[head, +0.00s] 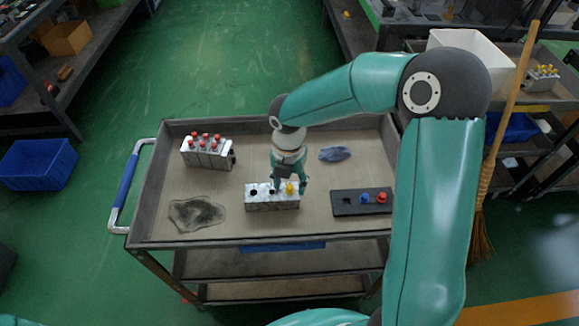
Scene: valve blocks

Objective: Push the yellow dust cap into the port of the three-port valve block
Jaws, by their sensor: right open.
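The silver three-port valve block (262,204) stands on the cart top near its front edge. Its left and middle ports show as dark open holes. The yellow dust cap (289,189) stands upright at the right port; I cannot tell how deep it sits. My right gripper (290,182) points down over the right end of the block. Its fingers are open, one on each side of the yellow cap. Whether they touch the cap is too small to tell. My left gripper is not in view.
A black holder (346,210) right of the block carries a blue cap (365,198) and a red cap (381,197). A block with red caps (208,154) stands back left. A dark stain (190,215) and a blue-grey cloth (335,154) lie on the cart (240,230).

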